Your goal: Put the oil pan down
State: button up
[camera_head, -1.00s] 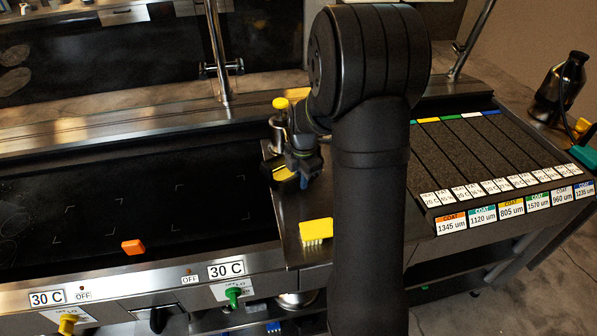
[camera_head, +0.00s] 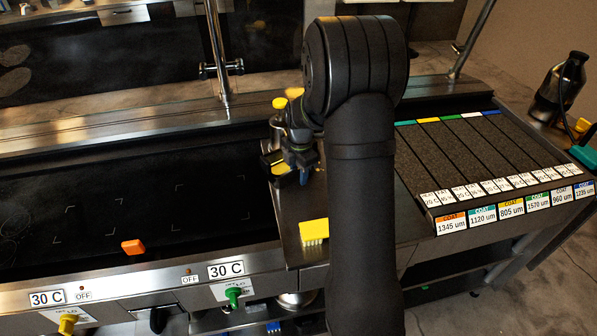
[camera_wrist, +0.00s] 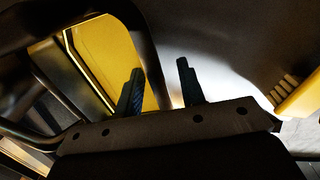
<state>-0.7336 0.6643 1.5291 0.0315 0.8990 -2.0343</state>
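The oil pan (camera_head: 279,169) is a small dark container with yellow inside, at the left edge of the steel side counter, partly hidden by my gripper (camera_head: 302,170). In the wrist view the oil pan (camera_wrist: 112,55) fills the upper left, with a dark wall around yellow. My gripper's two fingers (camera_wrist: 160,82) stand apart. The left finger overlaps the yellow inside and the right finger is outside the wall. The dark wall passes between them, with a visible gap. Whether the pan's base touches the counter is hard to tell.
A yellow brush (camera_head: 314,231) lies on the counter's front; its bristles show at the right in the wrist view (camera_wrist: 300,97). A yellow-capped container (camera_head: 279,104) stands behind the pan. An orange block (camera_head: 133,247) sits on the black griddle (camera_head: 90,215). Coated strips (camera_head: 470,155) lie right.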

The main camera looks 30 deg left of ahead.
jog(key=shift+r, duration=0.1)
jog(key=r, duration=1.1)
jog(key=shift+s+d+r, duration=0.1)
jog(key=shift+d+r, duration=0.2)
jog(key=shift+r, duration=0.1)
jog(key=shift+f, duration=0.1)
jog(key=f, duration=1.2)
jog(key=shift+a, duration=0.3)
jog(key=shift+d+r, duration=0.15)
jog(key=shift+r, duration=0.55)
